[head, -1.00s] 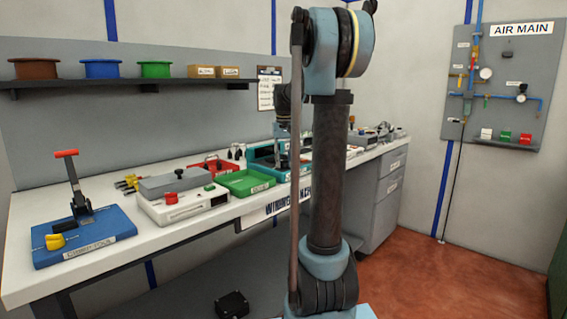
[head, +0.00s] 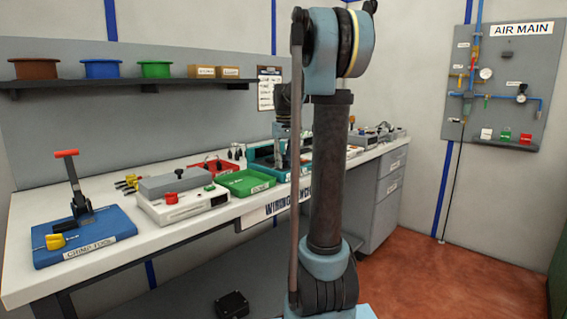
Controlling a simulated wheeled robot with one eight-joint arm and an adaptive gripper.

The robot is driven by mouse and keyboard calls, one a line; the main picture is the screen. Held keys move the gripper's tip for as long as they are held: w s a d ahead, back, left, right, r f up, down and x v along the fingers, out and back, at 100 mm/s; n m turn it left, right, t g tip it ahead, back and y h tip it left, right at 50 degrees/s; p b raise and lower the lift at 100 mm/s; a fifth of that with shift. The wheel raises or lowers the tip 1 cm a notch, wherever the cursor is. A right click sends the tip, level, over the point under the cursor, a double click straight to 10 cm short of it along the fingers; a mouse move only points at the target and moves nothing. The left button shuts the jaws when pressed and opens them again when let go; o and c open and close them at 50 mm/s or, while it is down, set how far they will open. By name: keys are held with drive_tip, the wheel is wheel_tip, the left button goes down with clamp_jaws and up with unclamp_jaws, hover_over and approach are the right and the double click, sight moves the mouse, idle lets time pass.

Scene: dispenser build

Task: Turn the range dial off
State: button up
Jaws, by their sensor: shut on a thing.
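My gripper (head: 282,158) points down at the teal instrument (head: 262,153) on the bench, behind the green tray. It is small in the head view and partly covered by my own arm. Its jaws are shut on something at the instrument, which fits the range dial. The dial itself and its pointer are hidden, so I cannot tell its setting.
The green tray (head: 247,184) and red tray (head: 212,167) lie left of the instrument. A white and grey box (head: 178,205) and the blue crimp tool (head: 85,240) stand farther left on the white bench. A shelf (head: 130,83) runs above.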

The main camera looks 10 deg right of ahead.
drive_tip(key=shift+w, duration=0.1)
drive_tip(key=o, duration=1.1)
drive_tip(key=shift+r, duration=0.1)
wheel_tip(320, 180, up, 12)
drive_tip(key=shift+f, duration=0.15)
drive_tip(key=s+f+m, duration=0.1)
drive_tip(key=s+f, duration=0.9)
drive_tip(key=s, duration=0.1)
drive_tip(key=s+f+t, duration=0.1)
drive_tip(key=s+f, duration=1)
drive_tip(key=s, duration=0.1)
drive_tip(key=s+a+f+m+t, duration=0.1)
drive_tip(key=s+f, duration=0.9)
drive_tip(key=s, duration=0.2)
drive_tip(key=shift+f+m, duration=0.25)
drive_tip(key=shift+m, duration=0.05)
